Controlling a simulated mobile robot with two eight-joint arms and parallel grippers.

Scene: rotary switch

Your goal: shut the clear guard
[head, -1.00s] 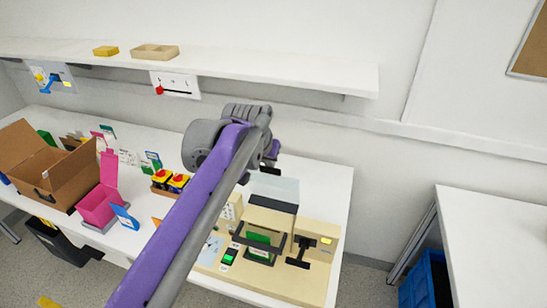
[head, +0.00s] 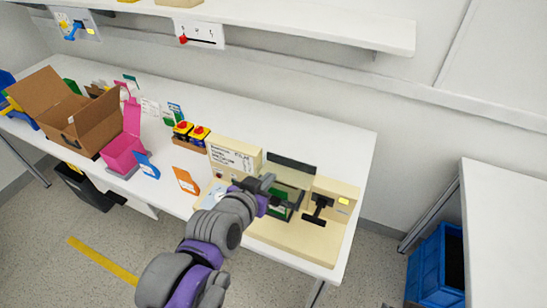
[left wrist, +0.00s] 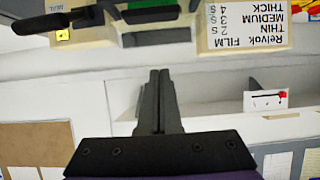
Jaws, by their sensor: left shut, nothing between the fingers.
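The beige sealing machine (head: 290,236) stands on the front right of the white table. Its clear guard (head: 290,172) has a dark edge and appears raised at the back of the machine's opening. My left gripper (head: 288,204) is in front of the opening, below the guard's dark edge, and partly hides the opening. In the left wrist view its fingers (left wrist: 160,75) are together with nothing between them. That view is upside down and shows the machine's label plate (left wrist: 250,22) at the top. Whether the gripper touches the machine or guard cannot be told. My right gripper is not in view.
A black lever (head: 319,207) is right of the opening. The table behind the machine is clear.

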